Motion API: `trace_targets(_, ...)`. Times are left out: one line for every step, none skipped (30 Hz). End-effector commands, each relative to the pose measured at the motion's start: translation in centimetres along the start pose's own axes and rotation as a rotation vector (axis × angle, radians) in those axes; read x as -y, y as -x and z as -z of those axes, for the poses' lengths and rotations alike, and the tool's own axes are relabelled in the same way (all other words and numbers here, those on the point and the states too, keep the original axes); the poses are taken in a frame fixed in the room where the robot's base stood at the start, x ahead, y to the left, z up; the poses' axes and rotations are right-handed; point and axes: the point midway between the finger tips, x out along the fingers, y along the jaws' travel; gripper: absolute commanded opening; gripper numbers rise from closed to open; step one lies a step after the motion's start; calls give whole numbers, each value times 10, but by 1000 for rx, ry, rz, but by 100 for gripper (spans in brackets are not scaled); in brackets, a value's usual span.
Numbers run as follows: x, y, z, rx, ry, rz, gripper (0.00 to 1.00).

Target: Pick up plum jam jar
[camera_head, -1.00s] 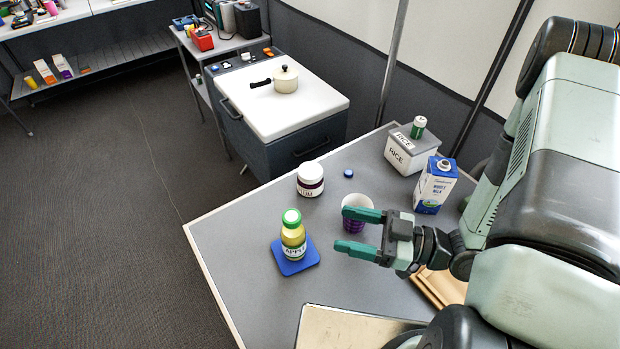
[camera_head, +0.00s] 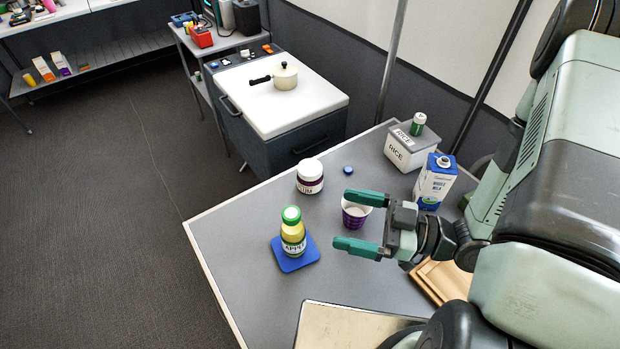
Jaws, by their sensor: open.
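The plum jam jar (camera_head: 310,177) stands upright on the grey table, with a white lid and a dark band whose label is partly readable. My gripper (camera_head: 347,219) is open and empty, its two green fingers spread and pointing left. It is to the right of and nearer than the jar, apart from it. The upper finger overlaps a white and purple cup (camera_head: 355,212) in the picture, and part of that cup is hidden behind it.
An apple juice bottle (camera_head: 293,232) stands on a blue coaster (camera_head: 309,256) left of my gripper. A small blue cap (camera_head: 348,169) lies right of the jar. A rice box (camera_head: 404,150) and milk carton (camera_head: 434,184) stand at the back right. A tray (camera_head: 345,328) lies in front.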

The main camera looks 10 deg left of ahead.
Motion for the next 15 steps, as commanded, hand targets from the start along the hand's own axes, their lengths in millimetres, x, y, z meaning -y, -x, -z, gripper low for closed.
trace_targets(-1, 0, 10, 0, 4, -1, 98)
trace_targets(-1, 0, 14, 0, 3, -1, 98)
trace_targets(-1, 0, 22, 1, 5, -1, 98)
trace_targets(0, 0, 27, 1, 4, -1, 98)
trace_targets(-5, -1, 25, 17, 5, 9, 98)
trace_targets(-17, -5, 17, 54, 6, 27, 98)
trace_targets(-25, -7, 14, 78, 5, 35, 98)
trace_targets(-33, -10, 11, 101, 3, 41, 98)
trace_targets(-44, -13, 7, 131, 2, 49, 98)
trace_targets(-53, -16, 5, 154, 1, 53, 98)
trace_targets(-62, -19, 4, 176, 1, 54, 98)
trace_targets(-74, -24, 2, 205, 0, 56, 98)
trace_targets(-84, -28, 1, 226, -1, 55, 98)
trace_targets(-93, -32, 1, 246, -1, 53, 98)
trace_targets(-106, -37, 1, 272, 0, 50, 98)
